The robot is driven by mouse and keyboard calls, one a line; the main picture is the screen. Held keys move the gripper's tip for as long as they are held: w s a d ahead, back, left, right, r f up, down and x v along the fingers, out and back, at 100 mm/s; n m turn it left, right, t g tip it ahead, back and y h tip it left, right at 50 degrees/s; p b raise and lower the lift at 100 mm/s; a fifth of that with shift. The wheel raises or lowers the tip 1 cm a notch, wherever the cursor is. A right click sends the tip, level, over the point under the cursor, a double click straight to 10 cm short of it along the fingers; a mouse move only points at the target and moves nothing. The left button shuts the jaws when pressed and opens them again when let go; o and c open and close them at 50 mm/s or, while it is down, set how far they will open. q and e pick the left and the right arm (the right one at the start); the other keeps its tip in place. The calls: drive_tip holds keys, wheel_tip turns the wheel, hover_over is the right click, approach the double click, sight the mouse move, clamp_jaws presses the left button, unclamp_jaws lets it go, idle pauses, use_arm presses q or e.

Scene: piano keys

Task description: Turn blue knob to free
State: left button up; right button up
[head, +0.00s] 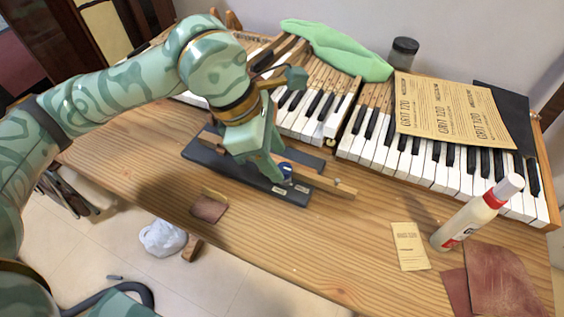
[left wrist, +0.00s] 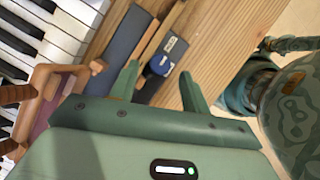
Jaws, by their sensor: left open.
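The blue knob (head: 286,170) sits at the right end of a dark grey base (head: 225,170) on the wooden table. Small pale labels (head: 278,190) mark the base beside it. My left gripper (head: 279,168) points down at the knob and partly covers it. In the left wrist view the knob (left wrist: 160,65) shows between the two spread fingertips of the left gripper (left wrist: 158,72), with gaps on both sides. I cannot tell how far down the fingers reach around it. One label (left wrist: 170,43) is readable as a pale patch only. My right gripper is not in view.
A wooden bar (head: 335,187) lies along the base. Piano keys (head: 410,160) run behind, with sandpaper sheets (head: 450,108) and a green cloth (head: 340,50) on top. The table's front middle is mostly clear.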

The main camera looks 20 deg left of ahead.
use_arm(q)
drive_tip(key=shift+x, duration=1.2)
drive_tip(key=c, duration=1)
